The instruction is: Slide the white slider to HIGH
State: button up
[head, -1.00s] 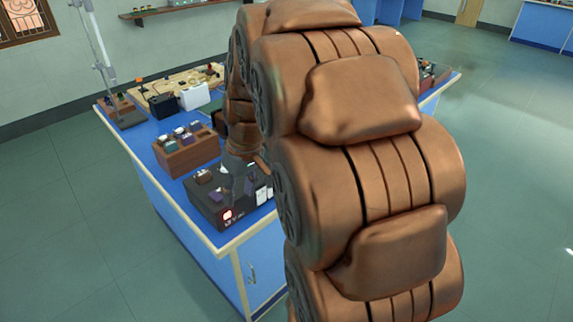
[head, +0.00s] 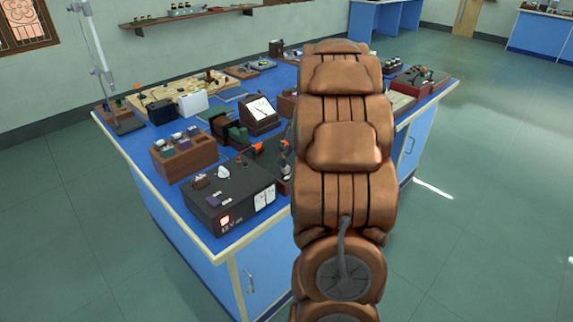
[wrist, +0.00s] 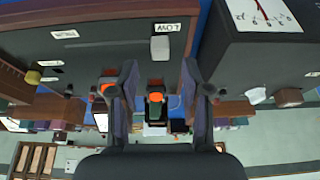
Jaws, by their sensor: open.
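In the wrist view, the white slider (wrist: 160,48) sits on a dark panel (wrist: 110,50), right beside an upside-down label reading LOW (wrist: 166,28). Other small white labels on the panel are too small to read. My gripper (wrist: 158,68) is open and empty, with its two dark fingers spread either side of the slider's line. The fingertips appear just short of the slider, and I cannot tell their height over the panel. In the head view my arm hides the gripper and the slider.
A black box with a red-lit display (head: 228,205) stands at the bench's near corner; its dial face shows close on the right in the wrist view. A brown block with knobs (head: 185,155) and a meter (head: 260,112) stand behind. An orange-topped part (wrist: 156,98) shows between my fingers.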

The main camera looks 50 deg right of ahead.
aim_at(287, 167)
jog(key=shift+p+x, duration=0.3)
jog(key=shift+x, duration=1.9)
grip_shut()
